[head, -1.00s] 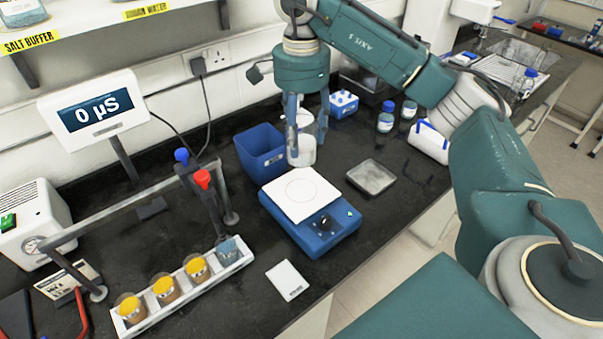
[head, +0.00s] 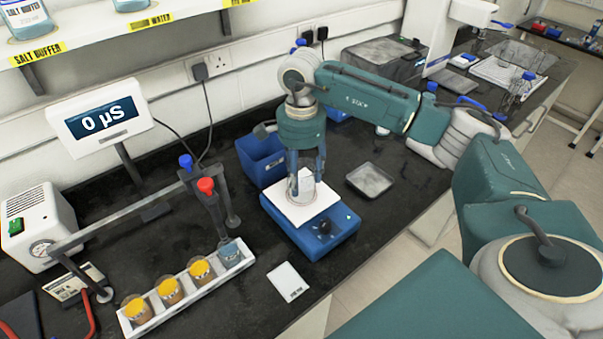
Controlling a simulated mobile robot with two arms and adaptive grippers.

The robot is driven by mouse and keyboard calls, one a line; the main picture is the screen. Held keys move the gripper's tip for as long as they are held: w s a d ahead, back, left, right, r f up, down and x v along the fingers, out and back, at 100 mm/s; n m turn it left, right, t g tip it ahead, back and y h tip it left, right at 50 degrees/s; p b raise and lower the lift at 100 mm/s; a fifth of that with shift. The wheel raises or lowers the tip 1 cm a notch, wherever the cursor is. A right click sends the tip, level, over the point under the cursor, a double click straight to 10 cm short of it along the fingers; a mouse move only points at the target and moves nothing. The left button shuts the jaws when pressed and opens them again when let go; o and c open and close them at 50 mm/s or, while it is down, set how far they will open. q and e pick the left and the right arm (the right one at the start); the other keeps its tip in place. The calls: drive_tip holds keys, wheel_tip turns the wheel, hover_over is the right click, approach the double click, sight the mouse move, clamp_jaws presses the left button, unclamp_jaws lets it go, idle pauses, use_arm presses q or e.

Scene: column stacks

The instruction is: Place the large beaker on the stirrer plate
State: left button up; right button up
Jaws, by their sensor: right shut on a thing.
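The large beaker (head: 303,187) is clear glass with pale contents and stands upright between the fingers of my right gripper (head: 306,180). The gripper points down and is shut on it. The beaker is over the white top of the blue stirrer plate (head: 312,234), toward its back. Its base looks at or just above the white surface; I cannot tell if it touches. The fingers hide part of the beaker. My left gripper is not in the head view.
A blue bin (head: 260,158) stands close behind the stirrer plate. A grey square tray (head: 370,180) lies to its right. A white rack (head: 190,287) with several small beakers is at the left, below a rail with probes. A white card (head: 288,281) lies in front.

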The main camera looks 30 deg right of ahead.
drive_tip(key=shift+f, duration=0.15)
drive_tip(key=o, duration=1.4)
drive_tip(key=shift+c, duration=0.2)
drive_tip(key=shift+r, duration=0.35)
wheel_tip(320, 180, up, 12)
drive_tip(key=b, duration=0.3)
drive_tip(key=shift+f, duration=0.15)
